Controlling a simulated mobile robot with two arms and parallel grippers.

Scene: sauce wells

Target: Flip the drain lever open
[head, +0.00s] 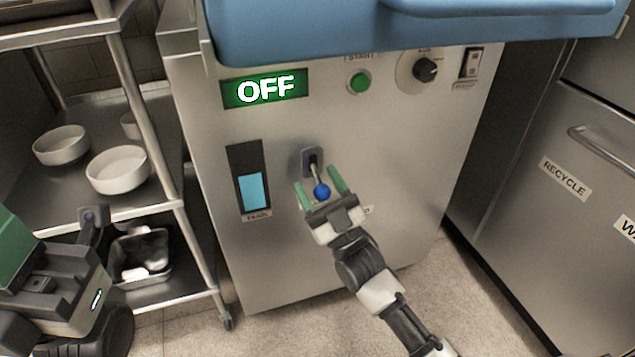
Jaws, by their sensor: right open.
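The drain lever (322,190) is a short metal rod with a blue ball end. It sticks out and down from a dark mount (311,161) on the steel front of the machine (290,270). My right gripper (320,187) is open, its two green fingers on either side of the blue ball. I cannot tell whether either finger touches it. A label below the lever is mostly hidden by the gripper. My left gripper (85,265) is at the lower left, away from the machine, partly cut off by the frame edge; its fingers are unclear.
The machine has a green OFF display (265,89), a blue level gauge (252,190), a green start button (359,82) and a dark knob (425,70). A rack (150,205) with white bowls (117,169) stands left. A bin cabinet (545,230) stands right.

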